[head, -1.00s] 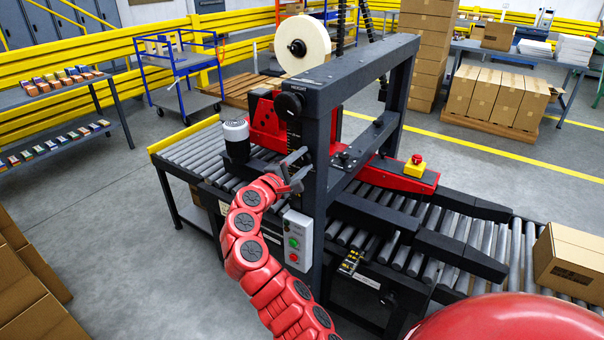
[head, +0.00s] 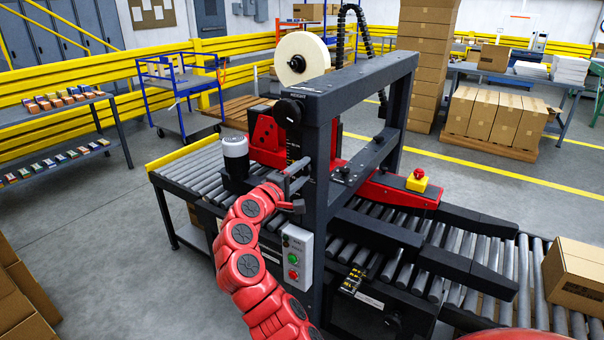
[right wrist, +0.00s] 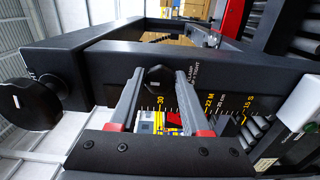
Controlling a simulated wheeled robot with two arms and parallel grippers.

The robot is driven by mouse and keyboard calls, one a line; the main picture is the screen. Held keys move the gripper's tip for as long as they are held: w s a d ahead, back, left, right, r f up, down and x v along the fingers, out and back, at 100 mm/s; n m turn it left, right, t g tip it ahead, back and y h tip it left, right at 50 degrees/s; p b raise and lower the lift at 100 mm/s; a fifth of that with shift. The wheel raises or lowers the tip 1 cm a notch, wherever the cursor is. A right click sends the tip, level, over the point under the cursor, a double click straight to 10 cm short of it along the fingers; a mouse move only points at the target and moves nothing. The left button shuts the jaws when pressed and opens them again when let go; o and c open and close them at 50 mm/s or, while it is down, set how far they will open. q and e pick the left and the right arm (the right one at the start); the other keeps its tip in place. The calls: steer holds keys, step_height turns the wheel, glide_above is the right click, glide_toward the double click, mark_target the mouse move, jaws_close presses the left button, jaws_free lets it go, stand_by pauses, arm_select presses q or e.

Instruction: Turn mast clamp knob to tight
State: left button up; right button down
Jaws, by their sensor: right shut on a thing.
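In the head view my right gripper (head: 298,184) is at the near post of the machine frame and hides the knob. I cannot read which setting the knob points at. My left gripper is not in view.
A larger black height knob (head: 288,111) sits above my gripper; it also shows in the right wrist view (right wrist: 35,98). A button box (head: 297,257) is just below my wrist. A black-and-white cylinder (head: 235,156) stands to the left. Rollers (head: 190,163) run through the frame.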

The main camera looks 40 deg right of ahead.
steer(key=shift+c, duration=2)
jaws_free()
steer(key=b+v, duration=0.2)
steer(key=v, duration=1.5)
steer(key=shift+a, duration=0.2)
